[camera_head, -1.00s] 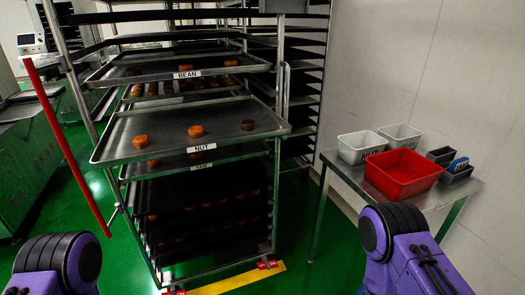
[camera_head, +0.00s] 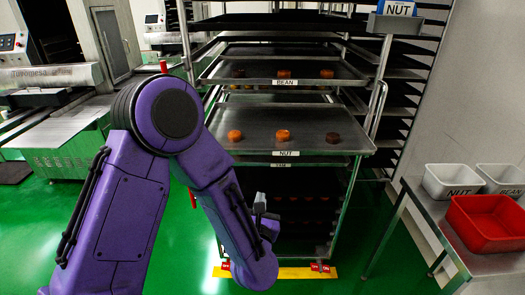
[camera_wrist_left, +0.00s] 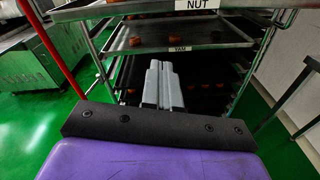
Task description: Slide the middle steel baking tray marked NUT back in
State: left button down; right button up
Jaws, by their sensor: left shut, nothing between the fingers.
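The steel tray marked NUT (camera_head: 312,122) sticks out of the rack toward me in the head view, with three round pastries (camera_head: 282,136) on it. Its front edge and NUT label also show at the top of the left wrist view (camera_wrist_left: 197,4). My left gripper (camera_head: 260,203) is shut and empty, in front of the rack and below the NUT tray's front edge. In the left wrist view its fingers (camera_wrist_left: 162,72) lie together, pointing at the rack below the tray marked YAM (camera_wrist_left: 228,38). My right gripper is not in view.
The BEAN tray (camera_head: 340,70) sits above the NUT tray. A side table (camera_head: 440,225) at right holds a red bin (camera_head: 487,222) and white bins (camera_head: 452,181). Machines (camera_head: 60,140) stand at left.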

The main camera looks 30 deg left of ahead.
pick_arm(q)
notch_tip(320, 180, up, 3)
jog(key=n, duration=0.2)
jog(key=n+y+p, duration=0.1)
jog(key=p, duration=0.4)
send_near(261, 154)
jog(key=x, duration=0.5)
jog(key=shift+w+a+r, duration=0.15)
jog(key=shift+w, duration=0.1)
jog(key=shift+w+a+p, duration=0.3)
jog(key=shift+w+p, duration=0.1)
jog(key=shift+w, duration=0.1)
jog(key=shift+w+a, duration=0.1)
